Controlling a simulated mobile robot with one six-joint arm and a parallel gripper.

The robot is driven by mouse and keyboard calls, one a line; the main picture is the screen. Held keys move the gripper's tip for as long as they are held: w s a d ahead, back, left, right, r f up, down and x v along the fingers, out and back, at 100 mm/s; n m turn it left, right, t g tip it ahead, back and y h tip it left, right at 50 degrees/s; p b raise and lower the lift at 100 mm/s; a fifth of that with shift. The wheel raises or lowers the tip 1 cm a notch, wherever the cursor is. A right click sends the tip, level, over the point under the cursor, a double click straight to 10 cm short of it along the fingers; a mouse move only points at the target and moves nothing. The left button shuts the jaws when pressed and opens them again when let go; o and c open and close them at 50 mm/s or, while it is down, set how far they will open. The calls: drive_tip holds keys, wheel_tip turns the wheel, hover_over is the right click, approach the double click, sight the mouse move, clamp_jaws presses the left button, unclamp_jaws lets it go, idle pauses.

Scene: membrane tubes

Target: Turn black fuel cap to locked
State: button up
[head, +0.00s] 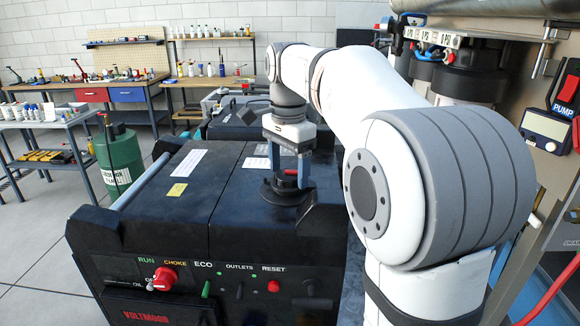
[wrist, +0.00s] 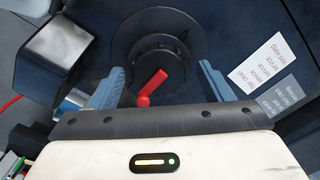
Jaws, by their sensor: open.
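The black fuel cap (head: 284,190) sits on the top of the dark generator (head: 225,205), near its right side. In the wrist view the cap (wrist: 148,55) is round with stepped rings, and a red lever (wrist: 152,88) on it points down and slightly left. My gripper (head: 289,178) points down over the cap. In the wrist view my gripper (wrist: 160,72) is open, with one blue finger on each side of the cap and gaps visible between. The fingertips' height above the generator is hard to tell.
White labels (wrist: 262,68) lie to the right of the cap in the wrist view. A dark raised block (wrist: 65,52) stands to the left. The generator's front panel has a red RUN/CHOKE knob (head: 163,277). A pump unit (head: 548,128) stands at the right.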

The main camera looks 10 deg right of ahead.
drive_tip(key=shift+c, duration=0.2)
drive_tip(key=c, duration=0.9)
drive_tip(key=shift+c, duration=0.2)
drive_tip(key=m+p, duration=0.1)
drive_tip(key=m, duration=0.2)
drive_tip(key=shift+r+m, duration=0.1)
drive_tip(key=shift+m, duration=0.3)
drive_tip(key=m+p, duration=0.1)
drive_tip(key=m, duration=0.3)
drive_tip(key=shift+m+p, duration=0.3)
drive_tip(key=m, duration=0.4)
drive_tip(key=shift+p, duration=0.4)
drive_tip(key=shift+m+p, duration=0.3)
drive_tip(key=shift+m, duration=2.2)
